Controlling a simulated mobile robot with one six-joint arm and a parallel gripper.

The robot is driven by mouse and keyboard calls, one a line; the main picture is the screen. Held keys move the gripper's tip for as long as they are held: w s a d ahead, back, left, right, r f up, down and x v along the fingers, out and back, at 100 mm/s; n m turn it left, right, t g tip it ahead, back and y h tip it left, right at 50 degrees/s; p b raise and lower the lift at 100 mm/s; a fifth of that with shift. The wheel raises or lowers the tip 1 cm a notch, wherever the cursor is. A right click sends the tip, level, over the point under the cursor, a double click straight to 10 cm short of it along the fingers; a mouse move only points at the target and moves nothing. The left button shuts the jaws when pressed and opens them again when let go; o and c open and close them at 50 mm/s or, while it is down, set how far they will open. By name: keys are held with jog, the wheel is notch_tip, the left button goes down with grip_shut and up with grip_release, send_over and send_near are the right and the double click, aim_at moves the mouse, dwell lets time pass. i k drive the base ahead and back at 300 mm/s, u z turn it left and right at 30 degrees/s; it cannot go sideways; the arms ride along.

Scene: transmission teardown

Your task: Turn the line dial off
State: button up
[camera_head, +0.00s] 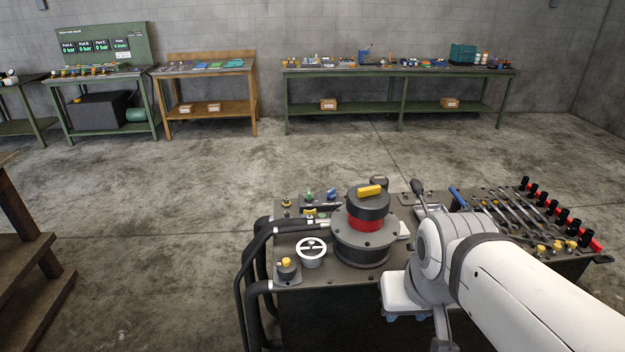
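Several knobs and dials show on the near bench, with no readable label, so I cannot tell which is the line dial. A white round dial with a crossbar (311,251) sits at the bench's left. A small grey knob with a yellow top (288,268) is just left of and nearer than it. A large grey and red round unit with a yellow bar on top (369,190) stands to the right. My white arm reaches in from the lower right. The grey end part of my gripper (441,335) hangs at the bottom edge, right of these dials; its fingertips are not clearly visible.
Black hoses (249,262) bend down over the bench's left side. Wrenches (515,215) and several black-topped tools lie at the right. Farther back stand green benches (400,72), a wooden bench (205,70) and a panel reading 0 bar (95,46). The floor between is clear.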

aim_at(331, 194)
jog(key=u, duration=0.1)
jog(key=i, duration=1)
jog(key=u, duration=0.05)
